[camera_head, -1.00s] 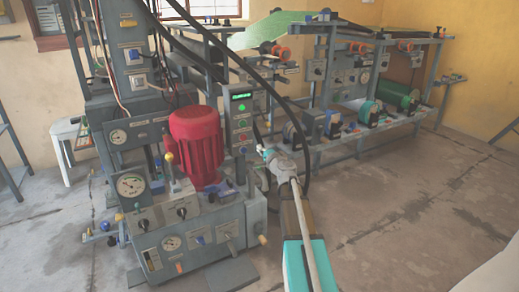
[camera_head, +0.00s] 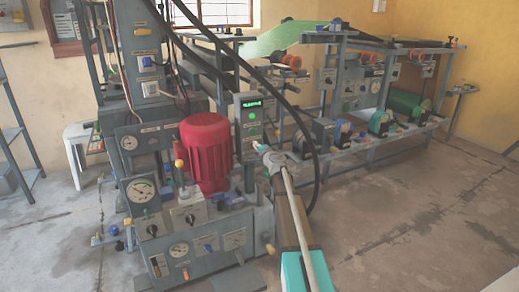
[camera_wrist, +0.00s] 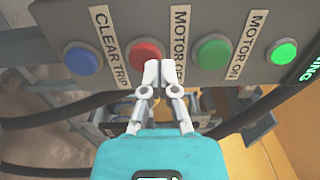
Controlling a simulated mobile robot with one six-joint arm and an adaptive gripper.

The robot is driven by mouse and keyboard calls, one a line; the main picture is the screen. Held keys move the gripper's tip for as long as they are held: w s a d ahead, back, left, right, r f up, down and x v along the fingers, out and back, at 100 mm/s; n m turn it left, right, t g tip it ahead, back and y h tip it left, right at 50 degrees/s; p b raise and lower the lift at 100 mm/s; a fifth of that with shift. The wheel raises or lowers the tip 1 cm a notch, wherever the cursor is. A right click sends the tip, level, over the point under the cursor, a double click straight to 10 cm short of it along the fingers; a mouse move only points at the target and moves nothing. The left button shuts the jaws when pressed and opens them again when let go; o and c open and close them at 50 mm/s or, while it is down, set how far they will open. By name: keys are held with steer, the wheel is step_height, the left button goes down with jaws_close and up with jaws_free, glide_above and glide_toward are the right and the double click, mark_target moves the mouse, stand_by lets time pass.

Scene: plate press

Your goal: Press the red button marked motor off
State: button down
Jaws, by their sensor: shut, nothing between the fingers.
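The red button (camera_wrist: 146,55) sits on a grey control panel (camera_wrist: 109,18), beside the label reading MOTOR OFF (camera_wrist: 180,42), partly covered by my fingertips. My gripper (camera_wrist: 160,72) is shut and empty, its white fingertips together in front of the red button's lower right edge. I cannot tell whether they touch it. In the head view my gripper (camera_head: 259,146) is at the lower part of the upright panel (camera_head: 240,112), and I cannot make out the red button there.
A blue button (camera_wrist: 82,59) marked CLEAR TRIP and a green button (camera_wrist: 212,52) by MOTOR ON flank the red one. A lit green lamp (camera_wrist: 283,53) is farther right. A red motor (camera_head: 205,152) stands left of my arm; black cables hang close by.

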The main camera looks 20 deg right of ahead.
steer(key=shift+w, duration=0.15)
steer(key=shift+w+r, duration=0.15)
steer(key=shift+w, duration=1)
steer(key=s, duration=1.5)
steer(key=shift+s+d, duration=0.2)
